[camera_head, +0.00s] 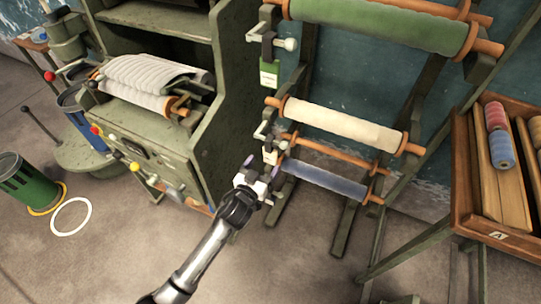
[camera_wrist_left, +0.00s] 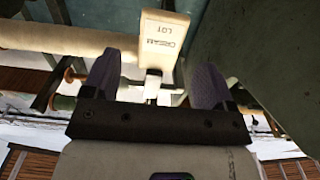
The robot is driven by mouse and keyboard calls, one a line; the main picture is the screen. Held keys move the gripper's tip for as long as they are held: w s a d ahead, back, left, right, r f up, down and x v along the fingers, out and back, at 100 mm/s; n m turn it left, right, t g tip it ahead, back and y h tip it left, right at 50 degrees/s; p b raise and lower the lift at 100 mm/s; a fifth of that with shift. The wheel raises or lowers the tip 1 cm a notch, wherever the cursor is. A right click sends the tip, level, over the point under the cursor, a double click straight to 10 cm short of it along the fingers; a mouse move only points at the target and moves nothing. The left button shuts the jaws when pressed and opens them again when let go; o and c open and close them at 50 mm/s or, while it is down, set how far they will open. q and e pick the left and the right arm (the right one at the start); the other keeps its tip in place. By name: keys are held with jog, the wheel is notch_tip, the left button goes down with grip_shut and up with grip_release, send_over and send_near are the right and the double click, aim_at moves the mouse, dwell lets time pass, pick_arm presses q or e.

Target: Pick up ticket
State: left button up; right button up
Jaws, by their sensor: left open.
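A cream ticket with printed lettering, "CREAM LOT", hangs from a small pale metal clip beside the cream roll; the ticket (camera_wrist_left: 160,32) shows in the left wrist view and, small, in the head view (camera_head: 270,155). My left gripper (camera_head: 264,168) is open just below the ticket. In the left wrist view the purple-grey fingers of the left gripper (camera_wrist_left: 155,75) stand apart with the ticket's lower part and clip between and beyond them. I cannot tell whether they touch it. A green ticket (camera_head: 269,73) hangs higher, by the green roll. My right gripper is not in view.
The rack carries a green roll (camera_head: 380,24), a cream roll (camera_head: 340,124) and a blue roll (camera_head: 325,178). A green machine cabinet (camera_head: 228,105) stands close left of my gripper. A wooden spool tray (camera_head: 463,170) is at right. The front floor (camera_head: 290,260) is mostly clear.

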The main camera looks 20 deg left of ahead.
aim_at(269, 157)
pick_arm(q)
jog(key=shift+w, duration=0.7)
jog(key=w, duration=0.1)
jog(key=w+b, duration=0.2)
jog(key=shift+w+d+r, duration=0.15)
jog(key=shift+w+d, duration=0.15)
jog(key=shift+w, duration=0.7)
jog(key=c, duration=1)
jog(key=shift+r, duration=0.15)
